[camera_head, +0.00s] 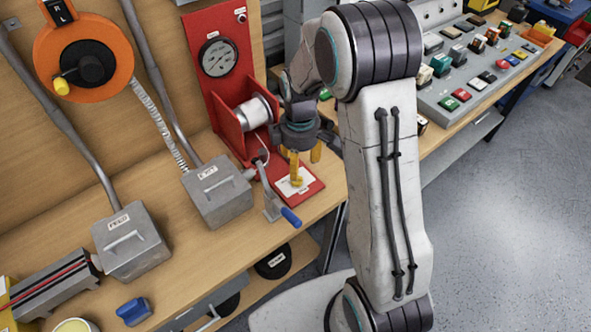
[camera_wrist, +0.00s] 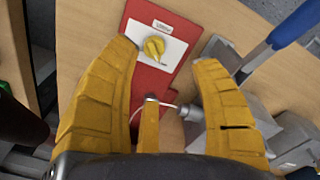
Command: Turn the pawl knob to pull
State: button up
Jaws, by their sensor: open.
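The pawl knob (camera_wrist: 154,46) is a small yellow knob on a white label plate, mounted on a red base plate (camera_wrist: 150,80). In the wrist view it lies just beyond my open yellow fingers, between the left and right ones. My gripper (camera_wrist: 165,62) is empty and apart from the knob. The small lettering by the knob is too blurred to read. In the head view my gripper (camera_head: 304,158) points down above the red base plate (camera_head: 315,190), and its fingers partly cover the view of the knob (camera_head: 297,181).
A red winch stand with a white spool (camera_head: 254,113) and a gauge (camera_head: 218,57) stands behind my gripper. A crank with a blue handle (camera_head: 291,217) is close in front. Grey boxes (camera_head: 218,193) sit to the left. A button panel (camera_head: 470,70) lies to the right.

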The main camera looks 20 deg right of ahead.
jog(key=shift+w+f+n, duration=0.25)
jog(key=shift+w+f, duration=0.1)
jog(key=shift+f, duration=0.25)
jog(key=shift+w+f+n, duration=0.25)
jog(key=shift+w+f, duration=0.1)
jog(key=shift+f, duration=0.2)
jog(key=shift+f+p, duration=0.6)
jog(key=shift+f, duration=3)
jog(key=shift+o, duration=0.2)
grip_shut()
